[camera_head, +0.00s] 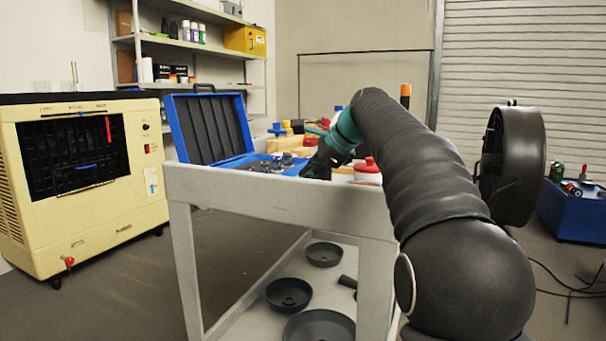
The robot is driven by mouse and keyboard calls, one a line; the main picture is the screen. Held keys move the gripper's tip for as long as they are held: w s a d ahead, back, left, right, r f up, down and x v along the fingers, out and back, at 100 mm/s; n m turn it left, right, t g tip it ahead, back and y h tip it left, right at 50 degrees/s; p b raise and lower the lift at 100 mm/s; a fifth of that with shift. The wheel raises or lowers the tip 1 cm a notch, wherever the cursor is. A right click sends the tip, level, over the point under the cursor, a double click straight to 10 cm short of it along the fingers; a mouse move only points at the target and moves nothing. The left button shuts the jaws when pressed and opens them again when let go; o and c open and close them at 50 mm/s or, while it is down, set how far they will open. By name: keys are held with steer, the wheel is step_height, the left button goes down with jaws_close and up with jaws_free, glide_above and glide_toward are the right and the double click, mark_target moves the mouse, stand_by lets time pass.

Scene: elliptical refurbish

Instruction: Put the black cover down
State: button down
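My arm reaches from the lower right over the grey cart (270,190). My gripper (318,166) is dark and points down at the cart top, beyond a teal wrist part. Its fingertips are partly hidden behind the cart's raised rim, so I cannot tell if it is open or shut. I cannot make out a separate black cover in or under it; any such piece blends with the dark fingers. Black round pieces lie on the cart's lower shelf: a small dish (324,254), a medium one (288,294) and a larger disc (318,326).
An open blue toolbox (212,128) holds small metal parts on the cart top. A red-capped white container (367,171) stands right of my gripper. A cream machine (80,170) stands left, a black drum fan (512,165) right. Cables lie on the right floor.

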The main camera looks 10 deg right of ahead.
steer(key=shift+f, duration=0.15)
steer(key=c, duration=1.1)
jaws_free()
steer(key=shift+c, duration=0.2)
